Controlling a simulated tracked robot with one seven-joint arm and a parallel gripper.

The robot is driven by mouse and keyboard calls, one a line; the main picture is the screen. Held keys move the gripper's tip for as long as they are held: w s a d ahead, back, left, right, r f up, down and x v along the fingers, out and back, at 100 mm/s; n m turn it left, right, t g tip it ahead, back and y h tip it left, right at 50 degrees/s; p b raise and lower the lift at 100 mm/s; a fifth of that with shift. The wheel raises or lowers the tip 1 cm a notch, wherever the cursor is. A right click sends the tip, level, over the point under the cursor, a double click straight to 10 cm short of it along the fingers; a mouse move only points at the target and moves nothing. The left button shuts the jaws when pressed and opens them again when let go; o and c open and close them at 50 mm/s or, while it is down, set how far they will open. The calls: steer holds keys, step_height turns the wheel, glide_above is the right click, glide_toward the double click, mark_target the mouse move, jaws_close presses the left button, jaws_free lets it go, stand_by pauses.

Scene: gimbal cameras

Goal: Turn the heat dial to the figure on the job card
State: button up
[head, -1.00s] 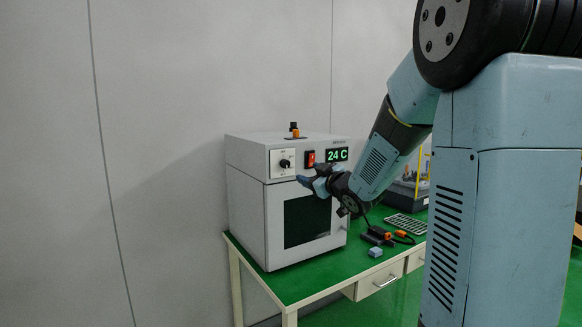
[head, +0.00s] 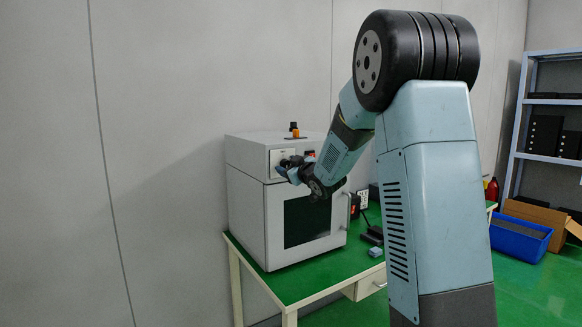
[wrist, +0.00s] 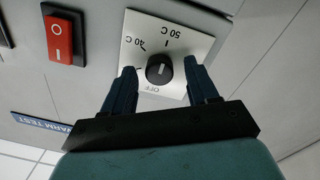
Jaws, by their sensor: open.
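The heat dial (wrist: 159,68) is a black knob on a white plate (wrist: 194,46) marked OFF, 40 C and 50 C, upside down in the wrist view. Where its pointer stands is too small to tell surely. My gripper (wrist: 158,73) is open, with one finger on each side of the dial; I cannot tell whether they touch it. In the head view my gripper (head: 285,168) is at the upper front of the white oven (head: 252,220), covering the dial and the display. No job card can be made out.
A red power switch (wrist: 62,38) is beside the dial plate. An orange-topped knob (head: 294,130) stands on the oven. A small grey-blue block (head: 375,252) lies on the green table (head: 300,285). A blue crate (head: 520,238) is on the floor at right.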

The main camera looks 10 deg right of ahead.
steer(key=shift+w, duration=0.15)
steer(key=c, duration=1)
